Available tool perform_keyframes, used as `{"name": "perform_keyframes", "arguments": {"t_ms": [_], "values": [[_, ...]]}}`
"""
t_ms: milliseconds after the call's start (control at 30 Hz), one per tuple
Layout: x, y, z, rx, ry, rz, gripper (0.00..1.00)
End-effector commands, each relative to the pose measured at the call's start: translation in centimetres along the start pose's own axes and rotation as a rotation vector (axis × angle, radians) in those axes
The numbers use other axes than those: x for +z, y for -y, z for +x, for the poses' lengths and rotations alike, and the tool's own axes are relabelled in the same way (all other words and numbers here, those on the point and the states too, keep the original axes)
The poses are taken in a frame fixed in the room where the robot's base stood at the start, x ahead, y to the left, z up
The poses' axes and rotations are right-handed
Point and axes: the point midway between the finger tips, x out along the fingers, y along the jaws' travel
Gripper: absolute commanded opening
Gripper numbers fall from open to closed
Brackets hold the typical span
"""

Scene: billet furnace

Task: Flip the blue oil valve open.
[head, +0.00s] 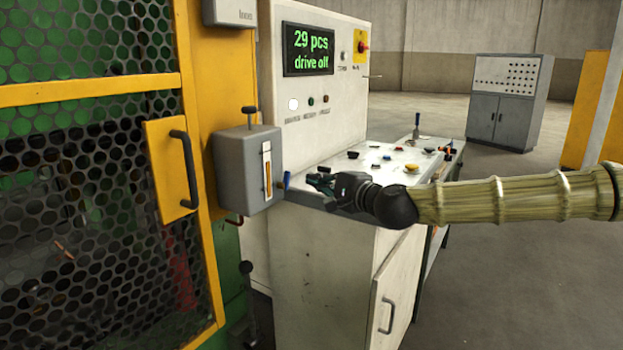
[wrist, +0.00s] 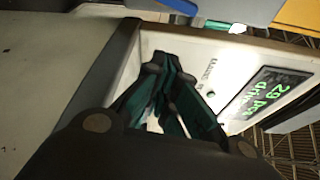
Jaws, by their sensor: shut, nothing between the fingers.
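The blue oil valve (head: 287,180) is a small upright blue lever at the lower right side of the grey oil box (head: 236,172), beside a brass-coloured fitting. A blue piece at the top edge of the wrist view, apparently the same lever (wrist: 180,6), is cut off by the frame. My gripper (head: 316,182) is just right of the lever, over the near left corner of the console, with its fingers pointing towards it. A small gap shows between them in the head view. The fingers, dark with teal parts, also show in the wrist view (wrist: 165,65), shut and empty.
The white console (head: 335,250) has buttons on its sloping top (head: 380,160) and an upright panel with a green-lit display (head: 308,50) behind my gripper. A yellow mesh door with a handle (head: 185,168) stands left of the oil box. Open floor lies at right.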

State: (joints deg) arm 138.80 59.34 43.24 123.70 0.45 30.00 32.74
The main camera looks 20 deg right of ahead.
Motion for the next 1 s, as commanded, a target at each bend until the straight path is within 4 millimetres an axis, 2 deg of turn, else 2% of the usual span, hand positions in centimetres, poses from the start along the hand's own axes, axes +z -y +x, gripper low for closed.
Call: {"name": "perform_keyframes", "arguments": {"t_ms": [200, 400, 633, 1000], "values": [[0.0, 0.3, -3.3, -0.002, 0.000, 0.002, 0.00], [0.0, 0.3, -5.5, -0.001, -0.001, 0.001, 0.00], [0.0, 0.2, -6.4, 0.000, 0.000, 0.001, 0.00], [0.0, 0.1, -6.5, 0.000, 0.000, 0.000, 0.00]]}}
